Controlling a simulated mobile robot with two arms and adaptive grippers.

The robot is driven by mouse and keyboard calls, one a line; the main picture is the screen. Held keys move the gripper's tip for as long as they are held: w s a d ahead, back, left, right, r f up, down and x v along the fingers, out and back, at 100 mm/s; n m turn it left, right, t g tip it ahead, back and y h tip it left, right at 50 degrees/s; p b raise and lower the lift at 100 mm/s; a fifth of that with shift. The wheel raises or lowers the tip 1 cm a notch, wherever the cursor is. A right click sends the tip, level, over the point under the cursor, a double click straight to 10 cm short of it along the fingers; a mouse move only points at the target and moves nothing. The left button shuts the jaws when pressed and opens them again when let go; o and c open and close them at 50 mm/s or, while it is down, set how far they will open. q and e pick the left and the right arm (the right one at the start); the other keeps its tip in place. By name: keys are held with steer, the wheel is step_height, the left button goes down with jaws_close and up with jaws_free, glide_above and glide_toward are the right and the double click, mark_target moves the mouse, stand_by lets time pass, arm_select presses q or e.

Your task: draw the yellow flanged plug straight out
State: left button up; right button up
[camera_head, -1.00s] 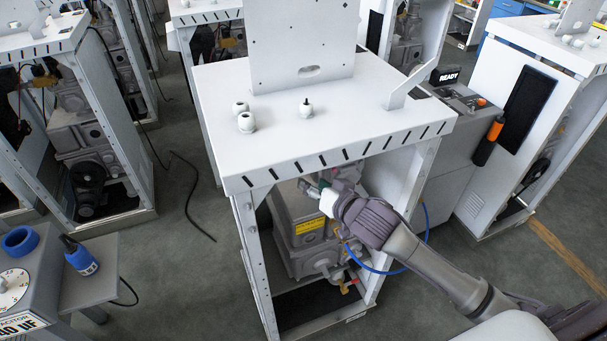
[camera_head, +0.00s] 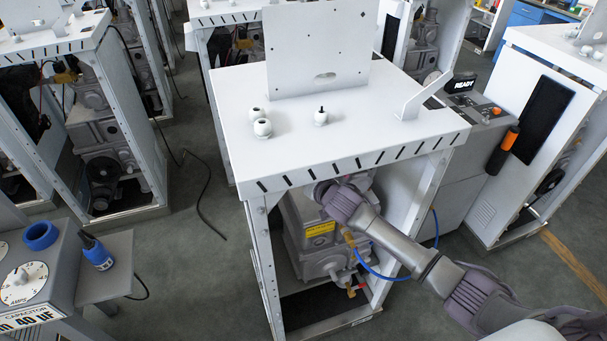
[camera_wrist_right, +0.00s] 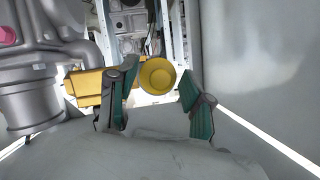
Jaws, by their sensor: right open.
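The yellow flanged plug (camera_wrist_right: 156,76) shows in the right wrist view as a round yellow disc with a darker inner ring, facing me. My right gripper (camera_wrist_right: 159,82) is open, with its two green-faced dark fingers on either side of the plug. The left finger appears close to the plug's edge, and a gap shows on the right. I cannot tell how deep the plug lies between the fingers. In the head view my right arm reaches under the front of the white dispenser frame's top (camera_head: 230,140); its gripper and the plug are hidden there. My left gripper is not in view.
Grey machinery with a yellow label (camera_head: 320,229) fills the frame below the top. A blue hose (camera_head: 385,275) loops beside my right arm. In the wrist view a grey pipe fitting (camera_wrist_right: 35,90) and a yellow-orange block (camera_wrist_right: 85,85) are left of the fingers; a grey panel stands right.

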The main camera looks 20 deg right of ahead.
jaws_close()
steer(key=s+p, duration=0.3)
steer(key=s, duration=0.3)
steer(key=shift+s, duration=0.3)
stand_by(0.8)
steer(key=shift+d, duration=0.15)
stand_by(0.3)
